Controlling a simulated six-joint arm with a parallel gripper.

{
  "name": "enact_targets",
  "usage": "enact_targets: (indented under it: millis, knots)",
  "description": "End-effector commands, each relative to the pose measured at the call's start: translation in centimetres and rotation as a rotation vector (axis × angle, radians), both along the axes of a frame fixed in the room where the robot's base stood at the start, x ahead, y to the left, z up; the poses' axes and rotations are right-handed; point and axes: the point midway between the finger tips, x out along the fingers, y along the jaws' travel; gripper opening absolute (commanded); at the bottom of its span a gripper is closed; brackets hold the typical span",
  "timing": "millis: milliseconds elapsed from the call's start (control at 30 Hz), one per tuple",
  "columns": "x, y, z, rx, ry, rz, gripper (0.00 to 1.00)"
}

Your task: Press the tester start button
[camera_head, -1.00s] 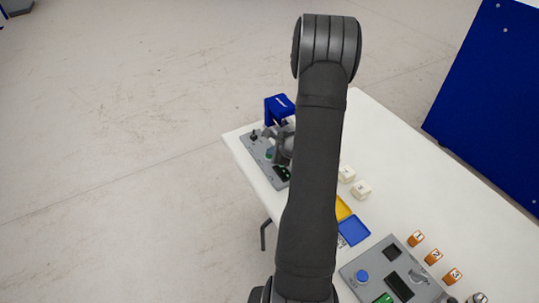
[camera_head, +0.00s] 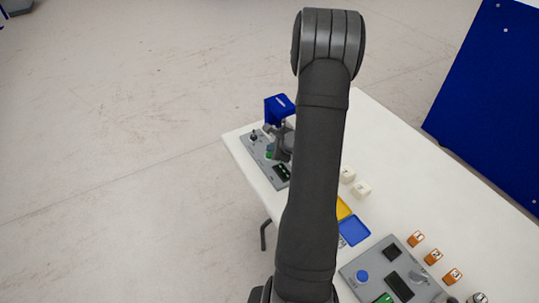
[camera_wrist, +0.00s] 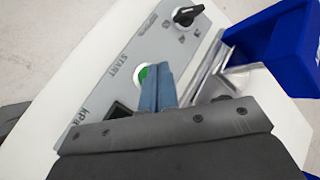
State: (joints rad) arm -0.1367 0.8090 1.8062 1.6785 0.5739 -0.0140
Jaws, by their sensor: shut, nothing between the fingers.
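The tester is a grey panel (camera_head: 253,146) on the white table, and it also fills the upper left of the wrist view (camera_wrist: 100,75). Its green start button (camera_wrist: 139,74) lies beside the printed word START, partly hidden behind my fingers. The button shows as a small green spot in the head view (camera_head: 268,156). My gripper (camera_wrist: 157,68) is shut and empty, its bluish fingertips over the right part of the button. I cannot tell whether they touch it. In the head view my gripper (camera_head: 271,149) is above the panel, partly hidden by my arm.
The tester's blue press frame (camera_head: 279,108) stands close to my gripper. A black knob (camera_wrist: 187,16) and a dark kPa display (camera_wrist: 118,111) flank the button. White blocks (camera_head: 361,189), yellow and blue trays (camera_head: 354,231) and another grey panel (camera_head: 360,265) lie nearer on the table.

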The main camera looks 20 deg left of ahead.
Motion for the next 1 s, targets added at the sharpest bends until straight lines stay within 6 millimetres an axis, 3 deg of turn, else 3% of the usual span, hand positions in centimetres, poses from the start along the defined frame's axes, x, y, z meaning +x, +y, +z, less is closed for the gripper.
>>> enact_targets:
  millis: [467,1000]
  knots:
    - [0.0,0.0,4.4,-0.001,-0.003,0.002,0.00]
    - [0.0,0.0,4.7,0.000,0.000,0.000,0.00]
